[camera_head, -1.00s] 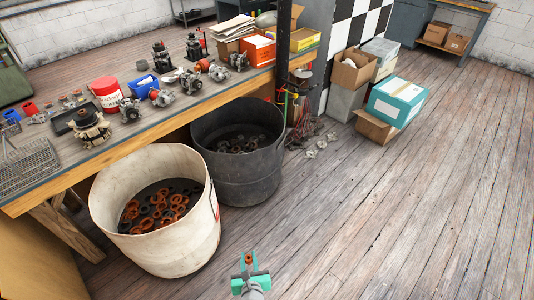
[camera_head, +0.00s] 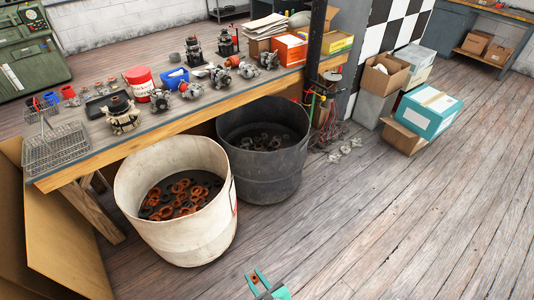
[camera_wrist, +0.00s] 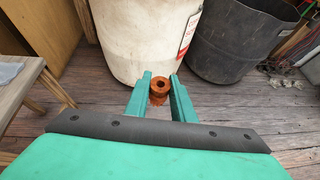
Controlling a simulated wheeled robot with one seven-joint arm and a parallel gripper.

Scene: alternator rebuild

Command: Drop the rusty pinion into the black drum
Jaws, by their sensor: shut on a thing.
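The rusty pinion (camera_wrist: 160,86) is an orange-brown ring-shaped part between the fingertips of my gripper (camera_wrist: 160,92), which is shut on it. The black drum (camera_head: 268,183) stands on the floor partly under the bench, with dark parts inside. In the wrist view the black drum (camera_wrist: 232,55) is ahead to the right, apart from my gripper.
A white drum (camera_head: 190,238) with rusty rings stands left of the black drum; it is straight ahead in the wrist view (camera_wrist: 140,45). The workbench (camera_head: 160,125) overhangs behind both. Cardboard (camera_head: 60,230) stands at left. Floor (camera_head: 400,220) at right is clear.

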